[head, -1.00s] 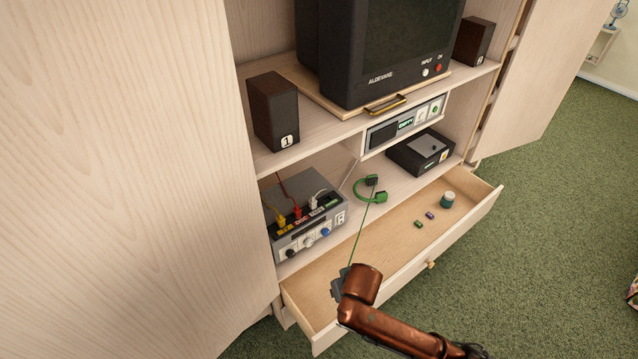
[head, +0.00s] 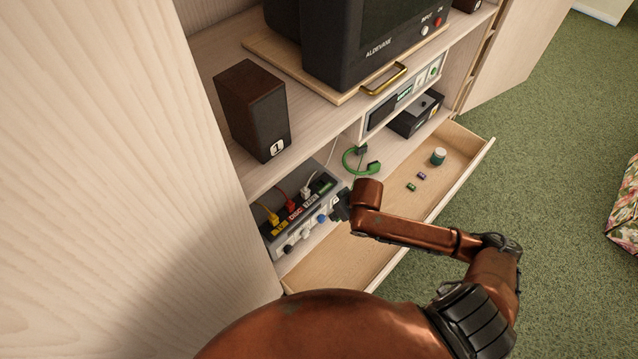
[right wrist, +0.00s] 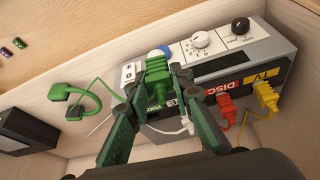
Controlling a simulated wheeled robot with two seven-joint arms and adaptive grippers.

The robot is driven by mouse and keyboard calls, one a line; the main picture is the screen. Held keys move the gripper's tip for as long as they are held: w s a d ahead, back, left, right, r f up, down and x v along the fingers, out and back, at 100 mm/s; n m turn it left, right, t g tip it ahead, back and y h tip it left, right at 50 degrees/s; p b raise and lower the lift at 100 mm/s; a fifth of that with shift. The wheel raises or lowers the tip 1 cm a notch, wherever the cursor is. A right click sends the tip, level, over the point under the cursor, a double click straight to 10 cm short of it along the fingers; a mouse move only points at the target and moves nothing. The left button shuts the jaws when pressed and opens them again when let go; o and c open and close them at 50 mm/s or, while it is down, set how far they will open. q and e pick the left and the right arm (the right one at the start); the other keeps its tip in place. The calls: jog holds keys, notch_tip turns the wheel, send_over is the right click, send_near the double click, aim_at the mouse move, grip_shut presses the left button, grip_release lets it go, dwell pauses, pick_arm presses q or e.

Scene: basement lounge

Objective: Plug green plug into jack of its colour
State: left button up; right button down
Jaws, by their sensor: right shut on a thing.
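The green plug (right wrist: 157,78) is between the fingertips of my right gripper (right wrist: 155,88), which is shut on it. In the head view my right gripper (head: 341,206) is at the right end of the switch box (head: 272,243). In the wrist view the box (right wrist: 240,65) has its green label (right wrist: 153,108) close by the plug. The green jack is hidden, and I cannot tell whether the plug is in it. The plug's green lead runs to green headphones (head: 359,168), also in the wrist view (right wrist: 68,94). My left gripper is not in view.
Yellow (right wrist: 267,97), red (right wrist: 224,107) and white (right wrist: 184,128) plugs sit in the box beside the green label. The open drawer (head: 322,266) holds small items and a jar (head: 438,156). A speaker (head: 252,108) stands on the shelf above.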

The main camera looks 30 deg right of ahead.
jog(key=d+r+n+p, duration=0.1)
jog(key=d+r, duration=0.1)
jog(key=d, duration=0.5)
jog(key=b, duration=0.3)
send_over(317, 181)
jog(key=s, duration=0.2)
jog(key=shift+w+d+f+y, duration=0.15)
jog(key=shift+w+d+y, duration=0.05)
jog(key=shift+y, duration=0.1)
jog(key=shift+f+b, duration=0.45)
jog(key=shift+f, duration=1.35)
jog(key=c, duration=1.8)
grip_release()
jog(key=shift+o, duration=0.4)
